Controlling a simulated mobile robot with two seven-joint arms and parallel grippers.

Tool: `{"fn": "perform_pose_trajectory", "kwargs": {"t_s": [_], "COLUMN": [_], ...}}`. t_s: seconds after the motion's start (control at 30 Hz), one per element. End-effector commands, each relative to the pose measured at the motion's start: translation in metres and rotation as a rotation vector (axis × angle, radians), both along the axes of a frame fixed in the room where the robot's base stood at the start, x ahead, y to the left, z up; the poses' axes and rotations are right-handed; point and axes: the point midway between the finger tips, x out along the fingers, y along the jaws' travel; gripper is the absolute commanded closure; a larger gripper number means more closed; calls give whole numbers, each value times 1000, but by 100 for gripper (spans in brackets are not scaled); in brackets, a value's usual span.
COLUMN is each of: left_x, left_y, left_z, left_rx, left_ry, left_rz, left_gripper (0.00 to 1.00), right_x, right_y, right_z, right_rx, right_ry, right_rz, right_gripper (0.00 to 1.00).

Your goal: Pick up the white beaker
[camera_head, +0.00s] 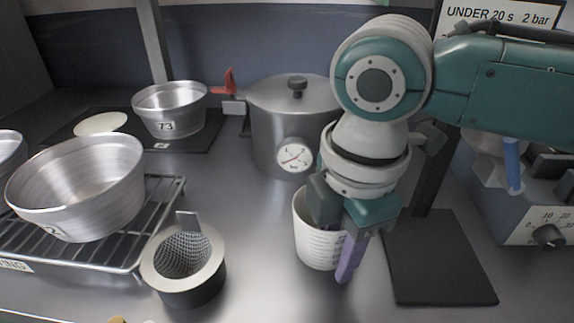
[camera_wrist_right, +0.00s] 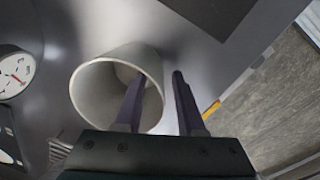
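The white beaker (camera_head: 315,242) stands on the metal worktop in the middle of the head view, with ridged marks on its side. In the right wrist view its round mouth (camera_wrist_right: 95,92) faces the camera. My right gripper (camera_head: 336,250) is at the beaker's right side, pointing down. In the wrist view the gripper (camera_wrist_right: 158,80) is open, one purple finger inside the mouth and the other outside, with the beaker wall between them. A gap shows beside the outer finger. My left gripper is not in view.
A lidded pot with a dial (camera_head: 275,130) stands behind the beaker. A mesh strainer cup (camera_head: 205,283) and a rack with a metal bowl (camera_head: 85,185) are at left. A dark mat (camera_head: 440,265) lies at right, before a blue-grey device (camera_head: 515,205).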

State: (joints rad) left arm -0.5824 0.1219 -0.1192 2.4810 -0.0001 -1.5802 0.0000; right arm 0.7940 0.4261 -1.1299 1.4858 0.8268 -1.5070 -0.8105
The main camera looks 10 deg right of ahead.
Motion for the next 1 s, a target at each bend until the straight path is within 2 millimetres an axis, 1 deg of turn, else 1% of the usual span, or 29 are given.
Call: {"fn": "perform_pose_trajectory", "kwargs": {"t_s": [0.03,0.37,0.4,1.0], "left_x": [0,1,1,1], "left_y": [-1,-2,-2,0], "left_z": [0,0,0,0], "left_rx": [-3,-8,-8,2], "left_ry": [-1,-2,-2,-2], "left_rz": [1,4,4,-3], "left_gripper": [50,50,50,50], "right_x": [0,0,0,0], "right_y": [0,0,0,0], "right_z": [0,0,0,1], "right_rx": [0,0,0,0], "right_ry": [0,0,0,0], "right_rz": [0,0,0,0], "right_gripper": [62,99,100,100]}}
